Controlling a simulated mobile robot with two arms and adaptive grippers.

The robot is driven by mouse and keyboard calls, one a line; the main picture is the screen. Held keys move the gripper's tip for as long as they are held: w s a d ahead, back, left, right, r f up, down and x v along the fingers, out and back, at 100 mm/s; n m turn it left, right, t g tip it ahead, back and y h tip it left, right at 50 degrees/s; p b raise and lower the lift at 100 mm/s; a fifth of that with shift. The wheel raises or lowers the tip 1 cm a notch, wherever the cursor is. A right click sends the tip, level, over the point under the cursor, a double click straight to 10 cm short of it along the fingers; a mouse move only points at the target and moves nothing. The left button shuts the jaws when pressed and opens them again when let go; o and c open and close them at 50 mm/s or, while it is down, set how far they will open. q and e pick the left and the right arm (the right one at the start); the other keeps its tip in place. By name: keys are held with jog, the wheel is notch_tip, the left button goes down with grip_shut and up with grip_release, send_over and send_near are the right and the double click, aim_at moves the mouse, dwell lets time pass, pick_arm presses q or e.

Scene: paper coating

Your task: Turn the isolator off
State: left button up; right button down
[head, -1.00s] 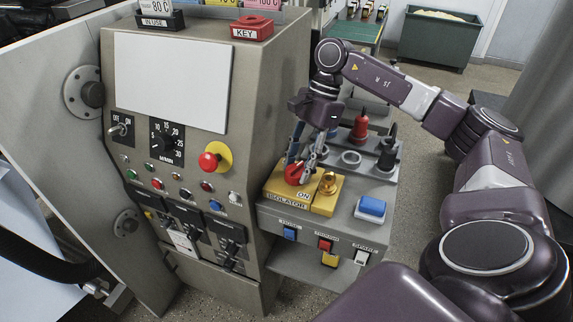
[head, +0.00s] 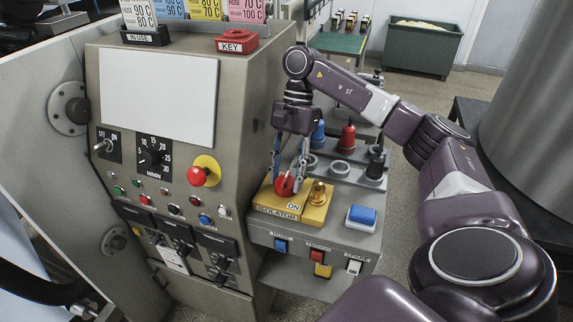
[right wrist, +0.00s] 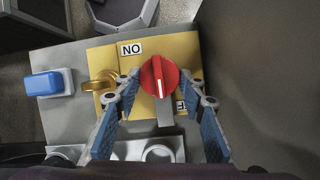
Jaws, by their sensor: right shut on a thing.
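The isolator's red knob (head: 285,186) sits on a yellow plate (head: 314,216) on top of the grey side box. My right gripper (head: 288,184) points down over it with a finger on each side. In the right wrist view the knob (right wrist: 159,76) lies between the fingertips of my right gripper (right wrist: 161,86), and the gripper is shut on it. Its white mark points down in that picture. The ON label (right wrist: 131,48) reads upside down; another label (right wrist: 181,105) is partly hidden by a finger. My left gripper is out of view.
A brass fitting (head: 318,193) stands close beside the knob, and a blue button (head: 362,215) is to its right.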

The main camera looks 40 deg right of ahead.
aim_at(294, 171)
jog(key=shift+d+r, duration=0.1)
jog(key=shift+r, duration=0.05)
jog(key=c, duration=1.2)
grip_release()
jog(key=shift+c, duration=0.2)
jog(key=v, duration=1.1)
jog(key=shift+w+d+r, duration=0.15)
jog(key=shift+d+r, duration=0.05)
jog(key=shift+r, duration=0.15)
